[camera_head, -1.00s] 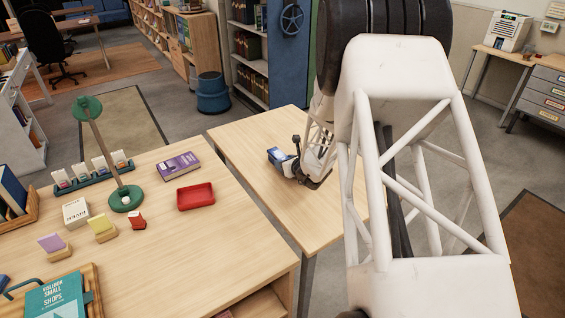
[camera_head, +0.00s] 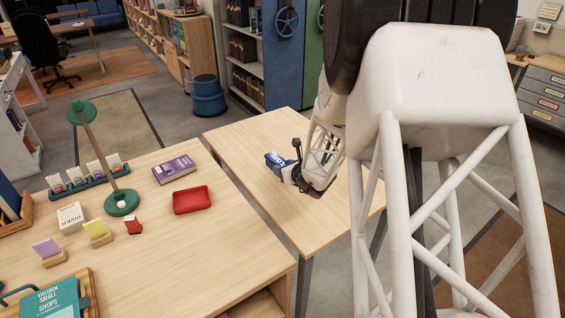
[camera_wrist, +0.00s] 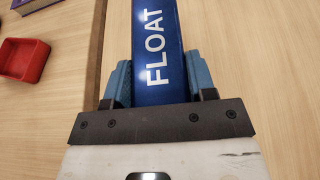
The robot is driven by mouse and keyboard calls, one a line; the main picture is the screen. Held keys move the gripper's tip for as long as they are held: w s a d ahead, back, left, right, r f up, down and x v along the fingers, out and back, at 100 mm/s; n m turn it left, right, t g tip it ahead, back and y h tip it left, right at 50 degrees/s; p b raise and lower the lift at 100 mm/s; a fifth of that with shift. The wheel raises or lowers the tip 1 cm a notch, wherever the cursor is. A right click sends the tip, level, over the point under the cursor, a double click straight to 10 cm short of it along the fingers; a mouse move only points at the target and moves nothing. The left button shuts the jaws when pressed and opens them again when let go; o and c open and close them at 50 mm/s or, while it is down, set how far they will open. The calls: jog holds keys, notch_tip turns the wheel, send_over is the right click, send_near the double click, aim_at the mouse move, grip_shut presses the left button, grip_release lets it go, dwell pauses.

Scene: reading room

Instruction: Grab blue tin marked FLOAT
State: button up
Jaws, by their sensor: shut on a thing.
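The blue tin (camera_wrist: 158,60) carries the white word FLOAT in the wrist view. My gripper (camera_wrist: 160,82) has its two blue finger pads pressed on the tin's left and right sides. In the head view the blue tin (camera_head: 273,158) shows at the tip of my gripper (camera_head: 284,168), over the small wooden table (camera_head: 255,135) beside the desk. The tin looks tilted and seems to be above the tabletop, though the gap under it is hard to judge. Part of the tin is hidden by the gripper.
On the desk (camera_head: 190,250) stand a red tray (camera_head: 192,200), a purple book (camera_head: 174,168), a green lamp (camera_head: 122,203), a white box (camera_head: 71,217) and small card holders. The small table is otherwise clear. A gap separates desk and table.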

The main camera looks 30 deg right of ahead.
jog(key=s+a, duration=0.1)
jog(key=s, duration=0.1)
jog(key=s+a, duration=0.1)
jog(key=s, duration=0.2)
jog(key=s+a, duration=0.1)
jog(key=s, duration=0.2)
jog(key=shift+a+r, duration=0.4)
